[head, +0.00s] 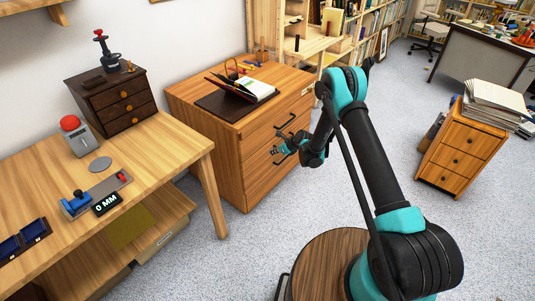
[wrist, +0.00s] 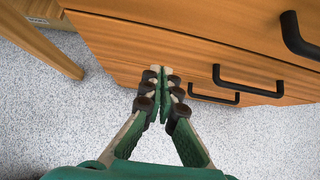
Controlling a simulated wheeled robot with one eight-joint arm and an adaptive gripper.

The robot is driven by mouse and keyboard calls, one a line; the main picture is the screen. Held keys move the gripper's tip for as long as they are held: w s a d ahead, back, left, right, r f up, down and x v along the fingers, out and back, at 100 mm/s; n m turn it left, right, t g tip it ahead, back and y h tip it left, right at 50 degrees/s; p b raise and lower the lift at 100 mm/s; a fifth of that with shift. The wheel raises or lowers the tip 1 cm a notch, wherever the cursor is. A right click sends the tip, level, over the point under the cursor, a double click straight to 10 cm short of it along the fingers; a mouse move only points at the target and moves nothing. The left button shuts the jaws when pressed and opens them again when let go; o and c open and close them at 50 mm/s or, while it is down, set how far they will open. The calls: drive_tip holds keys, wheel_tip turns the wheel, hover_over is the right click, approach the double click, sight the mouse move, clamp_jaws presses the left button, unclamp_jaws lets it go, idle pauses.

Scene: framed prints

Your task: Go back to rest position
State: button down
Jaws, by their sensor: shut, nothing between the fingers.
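My gripper (head: 280,152) is in front of the wooden drawer cabinet (head: 207,145) in the head view. In the wrist view my gripper (wrist: 161,95) is shut, its fingertips together with nothing between them. The fingers point toward the cabinet front, left of a black drawer handle (wrist: 240,85). I cannot tell whether the tips touch the wood. My arm stretches from its base at the lower right, bends at a high elbow and comes down to the cabinet.
A wooden table (head: 150,150) with a small dark drawer box (head: 112,100) stands at the left. A small cabinet (head: 458,150) stacked with papers (head: 497,97) stands at the right. Grey speckled floor (head: 240,245) is clear between the table and my base.

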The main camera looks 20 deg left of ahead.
drive_tip(key=v, duration=0.7)
drive_tip(key=s+d+r+n+h, duration=0.1)
drive_tip(key=s+d+r+n, duration=0.25)
drive_tip(key=d+r, duration=0.35)
drive_tip(key=s+d+r+n+t+h, duration=0.1)
drive_tip(key=s+d+r+n+h, duration=0.1)
drive_tip(key=d+r+n, duration=0.4)
drive_tip(key=s+d+r+n+h, duration=0.1)
drive_tip(key=s+d+r, duration=0.2)
drive_tip(key=d+r, duration=0.55)
drive_tip(key=s+d+r+n+h, duration=0.2)
drive_tip(key=s+d+n, duration=0.4)
drive_tip(key=s+d, duration=0.3)
drive_tip(key=s+d+r+n+h, duration=0.2)
drive_tip(key=s+d+n, duration=0.4)
drive_tip(key=s, duration=1.1)
drive_tip(key=d, duration=0.4)
drive_tip(key=shift+s, duration=0.25)
drive_tip(key=shift+w, duration=0.1)
